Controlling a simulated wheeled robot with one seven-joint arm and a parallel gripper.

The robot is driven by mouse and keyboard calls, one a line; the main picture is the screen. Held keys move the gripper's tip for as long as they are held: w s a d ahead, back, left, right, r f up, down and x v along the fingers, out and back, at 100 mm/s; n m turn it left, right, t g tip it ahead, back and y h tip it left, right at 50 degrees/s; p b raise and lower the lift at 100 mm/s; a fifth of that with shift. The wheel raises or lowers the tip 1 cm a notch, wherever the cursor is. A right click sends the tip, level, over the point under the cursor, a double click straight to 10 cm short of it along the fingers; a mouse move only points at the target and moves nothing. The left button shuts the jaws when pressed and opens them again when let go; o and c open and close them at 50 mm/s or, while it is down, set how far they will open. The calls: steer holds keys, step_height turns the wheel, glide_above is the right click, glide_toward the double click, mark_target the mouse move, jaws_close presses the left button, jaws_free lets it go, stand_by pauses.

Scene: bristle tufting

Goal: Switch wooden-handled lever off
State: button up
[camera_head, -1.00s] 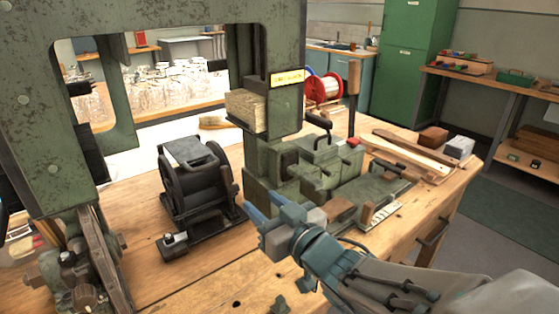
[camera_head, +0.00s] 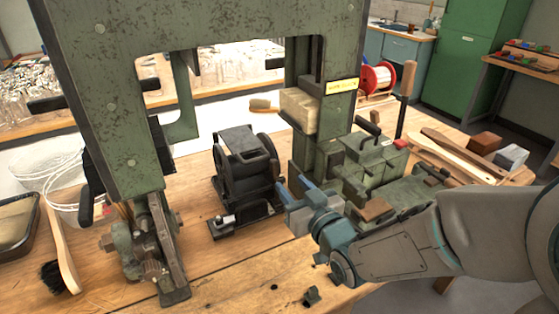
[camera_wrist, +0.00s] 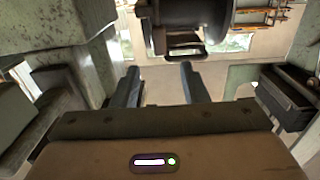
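The wooden-handled lever (camera_head: 405,90) stands upright at the right of the green bench machine (camera_head: 365,160). Its brown wooden grip is at the top of a dark rod, with a red part near its foot. My gripper (camera_head: 291,188) is in front of the machine, left of and lower in the picture than the lever, and well apart from it. In the wrist view the two fingers of my gripper (camera_wrist: 158,70) are spread with nothing held between them. I cannot make out the lever in the wrist view.
A black motor-like unit (camera_head: 245,165) stands just left of my gripper. A large green frame (camera_head: 120,70) rises at the left. Wooden strips (camera_head: 450,155) and small blocks (camera_head: 484,143) lie right of the lever. A brush (camera_head: 62,240) lies at the left.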

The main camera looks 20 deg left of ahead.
mark_target(276, 167)
steer(key=x, duration=0.8)
steer(key=shift+a, duration=0.1)
jaws_close()
